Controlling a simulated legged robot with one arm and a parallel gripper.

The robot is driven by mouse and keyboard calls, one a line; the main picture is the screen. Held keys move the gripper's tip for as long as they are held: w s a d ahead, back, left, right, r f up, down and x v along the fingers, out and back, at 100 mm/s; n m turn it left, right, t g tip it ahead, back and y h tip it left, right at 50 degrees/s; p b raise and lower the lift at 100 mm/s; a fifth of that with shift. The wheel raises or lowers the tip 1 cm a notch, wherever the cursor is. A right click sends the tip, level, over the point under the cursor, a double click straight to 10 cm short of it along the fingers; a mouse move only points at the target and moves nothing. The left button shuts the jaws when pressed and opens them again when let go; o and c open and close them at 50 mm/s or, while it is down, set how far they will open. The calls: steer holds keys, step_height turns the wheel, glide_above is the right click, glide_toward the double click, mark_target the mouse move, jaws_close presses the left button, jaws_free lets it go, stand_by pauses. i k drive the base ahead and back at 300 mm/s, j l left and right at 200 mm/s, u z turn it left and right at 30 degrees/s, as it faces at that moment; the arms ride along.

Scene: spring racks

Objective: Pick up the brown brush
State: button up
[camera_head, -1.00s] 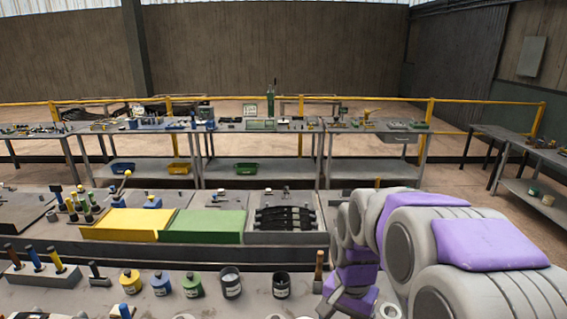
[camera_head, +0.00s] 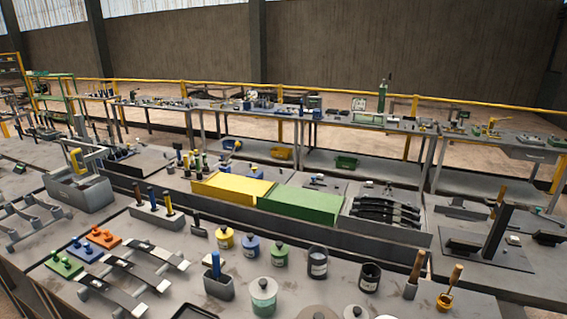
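A brown-handled tool (camera_head: 416,268) stands upright at the front right of the near bench, its lower end grey. Just right of it, another brown handle (camera_head: 453,279) leans in a yellow ring-shaped base (camera_head: 444,303). I cannot tell for sure which of these is the brown brush, as bristles are not clear. Neither is held. My gripper and arm are not in view.
Yellow (camera_head: 233,188) and green (camera_head: 302,204) boxes stand behind.

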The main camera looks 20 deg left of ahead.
mark_target(139, 203)
steer(key=u, duration=1.9)
